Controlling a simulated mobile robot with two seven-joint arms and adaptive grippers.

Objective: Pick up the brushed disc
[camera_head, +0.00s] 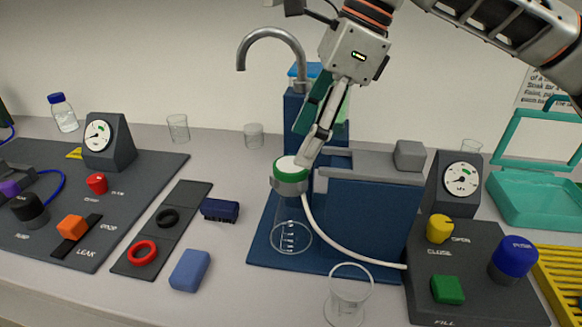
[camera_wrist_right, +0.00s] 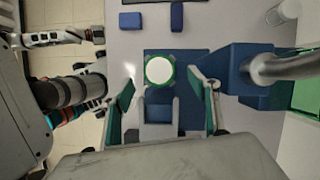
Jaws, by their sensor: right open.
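A round white-topped piece with a green rim (camera_head: 292,168) sits in a brushed grey metal collar (camera_head: 290,185) above a clear flask (camera_head: 291,236). In the wrist view its white face and green rim (camera_wrist_right: 160,70) show from above. I cannot tell whether the brushed disc is this piece or lies under it. My right gripper (camera_head: 304,148) is open and empty, its fingertips close above the piece; in the wrist view its green-padded fingers (camera_wrist_right: 161,85) stand apart on either side. An arm end, apparently my left gripper (camera_wrist_right: 90,37), shows at the upper left of the wrist view, jaws unclear.
A curved tap (camera_head: 272,36) rises behind the flask, and a blue housing (camera_head: 365,215) stands right of it. A white tube runs rightward. A beaker (camera_head: 348,298) stands in front. Two blue blocks (camera_head: 190,270) (camera_head: 220,209) lie left. Control panels (camera_head: 470,280) flank the rig.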

